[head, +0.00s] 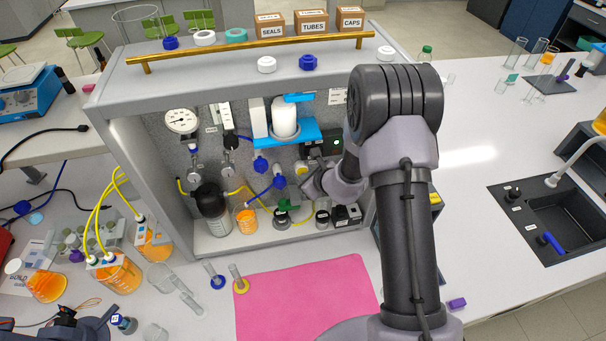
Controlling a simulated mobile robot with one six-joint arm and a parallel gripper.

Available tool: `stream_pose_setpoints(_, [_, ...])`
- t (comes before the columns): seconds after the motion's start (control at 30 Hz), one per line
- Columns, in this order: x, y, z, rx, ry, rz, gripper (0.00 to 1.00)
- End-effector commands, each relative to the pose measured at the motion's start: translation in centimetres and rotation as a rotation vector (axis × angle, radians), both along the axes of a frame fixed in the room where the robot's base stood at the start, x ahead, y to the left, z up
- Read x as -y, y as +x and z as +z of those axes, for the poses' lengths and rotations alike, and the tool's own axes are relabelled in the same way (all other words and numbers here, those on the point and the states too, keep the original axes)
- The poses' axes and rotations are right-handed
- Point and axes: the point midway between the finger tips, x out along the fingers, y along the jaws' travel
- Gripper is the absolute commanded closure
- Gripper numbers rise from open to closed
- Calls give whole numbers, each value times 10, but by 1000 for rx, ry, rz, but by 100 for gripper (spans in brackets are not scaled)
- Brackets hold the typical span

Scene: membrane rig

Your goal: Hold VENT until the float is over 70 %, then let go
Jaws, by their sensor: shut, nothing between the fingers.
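My arm reaches into the grey rig cabinet (120,150) from the front right. My gripper (300,187) is shut and empty, low in the cabinet near the blue and yellow tubing. Whether it touches anything is too small to tell. I cannot read a VENT label. A narrow upright white gauge (225,116), possibly the float tube, is on the back wall beside a round dial (182,121). Its float level is unreadable.
A dark bottle (211,205) and an orange beaker (245,218) stand on the cabinet floor left of my gripper. A gold rail (250,49) crosses the cabinet top. A pink mat (300,300) lies clear in front. Orange bottles (118,272) stand left, a sink (555,220) right.

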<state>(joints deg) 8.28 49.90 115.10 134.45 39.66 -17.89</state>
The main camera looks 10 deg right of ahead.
Motion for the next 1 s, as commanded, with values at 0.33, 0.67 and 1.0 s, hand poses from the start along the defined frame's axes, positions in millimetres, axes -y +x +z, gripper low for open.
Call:
stream_pose_setpoints(0.33, [0,0,0,1,0,0,100])
stream_pose_setpoints(0.67, [0,0,0,1,0,0,100])
stream_pose_setpoints(1.0, [0,-9,-1,1,0,0,100])
